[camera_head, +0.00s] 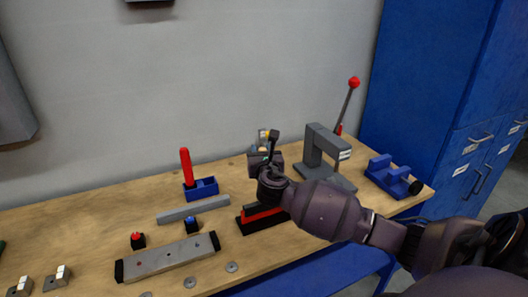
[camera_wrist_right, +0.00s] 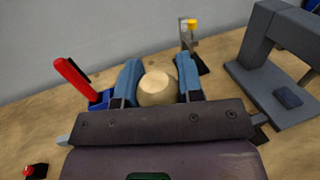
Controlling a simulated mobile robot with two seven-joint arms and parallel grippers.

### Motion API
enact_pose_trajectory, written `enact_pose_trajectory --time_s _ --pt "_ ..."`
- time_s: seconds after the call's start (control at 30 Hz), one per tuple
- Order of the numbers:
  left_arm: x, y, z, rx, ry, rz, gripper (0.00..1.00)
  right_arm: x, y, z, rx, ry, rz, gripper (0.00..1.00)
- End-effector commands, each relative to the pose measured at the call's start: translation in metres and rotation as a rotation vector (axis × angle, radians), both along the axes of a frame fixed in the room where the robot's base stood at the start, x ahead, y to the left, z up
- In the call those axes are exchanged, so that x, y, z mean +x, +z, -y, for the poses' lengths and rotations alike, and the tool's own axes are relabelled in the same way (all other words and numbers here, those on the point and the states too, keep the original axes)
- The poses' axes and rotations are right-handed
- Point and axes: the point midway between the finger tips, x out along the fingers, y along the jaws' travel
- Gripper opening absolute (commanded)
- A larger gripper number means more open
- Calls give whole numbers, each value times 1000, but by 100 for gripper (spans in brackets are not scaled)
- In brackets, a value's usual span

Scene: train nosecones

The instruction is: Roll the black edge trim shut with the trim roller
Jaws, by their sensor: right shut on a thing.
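My right gripper (camera_head: 268,172) is above the middle of the bench, at the back end of a red and black strip-like piece (camera_head: 262,217). This piece may carry the black edge trim; my arm hides part of it. In the right wrist view, the gripper's blue fingers (camera_wrist_right: 159,84) are shut on a round, pale wooden knob (camera_wrist_right: 157,89). It looks like the end of a handle, possibly the trim roller's. Its lower part is hidden by the gripper, so I cannot tell whether it touches the strip. My left gripper is not in view.
A red-handled tool (camera_head: 186,167) stands in a blue holder (camera_head: 205,190). A grey press (camera_head: 318,150) and a blue fixture (camera_head: 391,177) are at right. A grey bar (camera_head: 190,209) and a black-ended plate (camera_head: 168,259) lie at left. A yellow-topped clamp (camera_wrist_right: 190,38) stands behind.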

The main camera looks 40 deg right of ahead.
Motion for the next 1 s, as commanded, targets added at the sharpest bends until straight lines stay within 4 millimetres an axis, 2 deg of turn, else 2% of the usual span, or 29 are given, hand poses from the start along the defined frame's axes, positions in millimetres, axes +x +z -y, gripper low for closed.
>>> enact_pose_trajectory --time_s 0.3,1.0 --pt "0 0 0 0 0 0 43 3 -3 -16 13 7 -3 0" --pt "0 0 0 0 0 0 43 8 -3 -36 13 7 -4 0"
